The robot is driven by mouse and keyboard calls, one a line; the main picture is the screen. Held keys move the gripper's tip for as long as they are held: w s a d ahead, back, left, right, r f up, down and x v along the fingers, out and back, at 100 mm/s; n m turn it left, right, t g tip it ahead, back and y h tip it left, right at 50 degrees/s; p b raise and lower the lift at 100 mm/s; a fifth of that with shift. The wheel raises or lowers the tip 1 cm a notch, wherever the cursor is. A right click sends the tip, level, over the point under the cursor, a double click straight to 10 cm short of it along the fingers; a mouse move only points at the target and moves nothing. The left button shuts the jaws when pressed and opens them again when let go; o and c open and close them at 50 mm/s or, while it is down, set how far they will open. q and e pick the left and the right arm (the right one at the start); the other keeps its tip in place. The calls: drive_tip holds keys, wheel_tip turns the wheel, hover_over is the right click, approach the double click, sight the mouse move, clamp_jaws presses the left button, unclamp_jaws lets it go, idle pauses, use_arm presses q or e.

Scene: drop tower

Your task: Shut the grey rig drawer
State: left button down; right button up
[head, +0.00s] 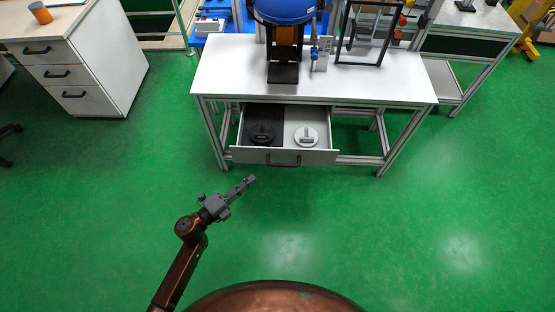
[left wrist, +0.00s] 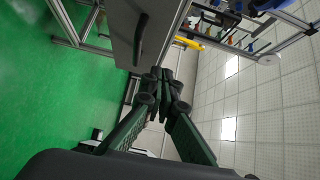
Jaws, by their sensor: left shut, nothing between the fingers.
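The grey rig drawer (head: 310,157) is pulled out below the white bench top, with a dark bar handle (head: 283,161) on its front. Inside it lie a black disc (head: 262,134) on the dark left half and a white disc (head: 305,136) on the light right half. My left gripper (head: 250,180) is shut and empty, in front of and below the drawer's left part, apart from it. In the left wrist view the drawer front (left wrist: 122,35) shows tilted beyond the shut fingertips (left wrist: 160,75), with its handle (left wrist: 140,38). My right gripper is not in view.
The rig bench (head: 225,75) carries a blue-topped device (head: 285,10) and a dark frame (head: 365,50). A white cabinet (head: 75,70) with several closed drawers stands at the left. The green floor (head: 400,240) in front of the bench is clear.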

use_arm(q)
drive_tip(key=b, duration=0.4)
approach(279, 149)
drive_tip(key=x, duration=0.5)
drive_tip(key=shift+s+d+f, duration=0.2)
drive_tip(key=shift+s+d, duration=0.1)
drive_tip(key=shift+d, duration=0.1)
drive_tip(key=shift+w+r, duration=0.15)
drive_tip(key=shift+w, duration=0.5)
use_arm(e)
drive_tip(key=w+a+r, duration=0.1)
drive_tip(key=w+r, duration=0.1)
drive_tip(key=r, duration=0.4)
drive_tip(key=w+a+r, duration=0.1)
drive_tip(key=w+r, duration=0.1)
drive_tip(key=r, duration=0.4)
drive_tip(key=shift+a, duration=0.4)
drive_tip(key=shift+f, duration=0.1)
